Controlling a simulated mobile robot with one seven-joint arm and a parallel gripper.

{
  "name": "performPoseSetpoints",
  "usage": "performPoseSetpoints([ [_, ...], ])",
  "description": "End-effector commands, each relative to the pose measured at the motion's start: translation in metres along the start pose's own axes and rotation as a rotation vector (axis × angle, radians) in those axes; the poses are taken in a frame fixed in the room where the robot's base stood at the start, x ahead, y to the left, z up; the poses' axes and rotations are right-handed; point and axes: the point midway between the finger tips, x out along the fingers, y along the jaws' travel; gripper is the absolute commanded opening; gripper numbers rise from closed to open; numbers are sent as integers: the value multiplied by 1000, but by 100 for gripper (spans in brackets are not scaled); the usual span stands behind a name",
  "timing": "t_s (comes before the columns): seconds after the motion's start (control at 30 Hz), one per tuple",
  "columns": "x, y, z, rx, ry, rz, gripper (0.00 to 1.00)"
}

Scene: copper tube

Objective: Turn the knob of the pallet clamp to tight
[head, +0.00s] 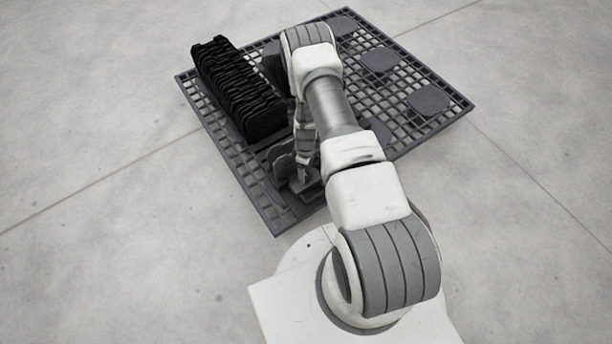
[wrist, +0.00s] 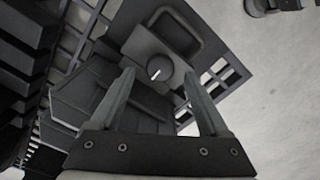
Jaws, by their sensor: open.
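The round dark knob (wrist: 165,63) of the pallet clamp shows in the wrist view, with a short white mark set slantwise on its face. It sits on the grey clamp body (wrist: 143,45). My gripper (wrist: 159,75) is open, with one finger to each side of the knob in the picture. I cannot tell whether the fingers touch it or how far they are from it. In the head view my gripper (head: 301,181) is low at the pallet's near corner, by the clamp (head: 282,163); my arm hides part of it, and the knob cannot be made out there.
The dark grid pallet (head: 268,208) lies on the grey concrete floor (head: 95,120). A row of black ribbed parts (head: 238,88) stands on its left side, close to my gripper; it also shows at the wrist view's left edge (wrist: 20,65). Several round pads (head: 428,100) are on the pallet's right.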

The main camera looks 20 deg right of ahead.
Motion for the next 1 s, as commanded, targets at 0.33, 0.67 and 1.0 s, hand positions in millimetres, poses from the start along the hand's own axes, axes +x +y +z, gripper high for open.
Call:
performPoseSetpoints([
  [0.33,24,0,-1,0,1,1,79],
  [0.67,24,0,0,0,0,0,56],
  [1.0,24,0,0,1,0,0,0],
])
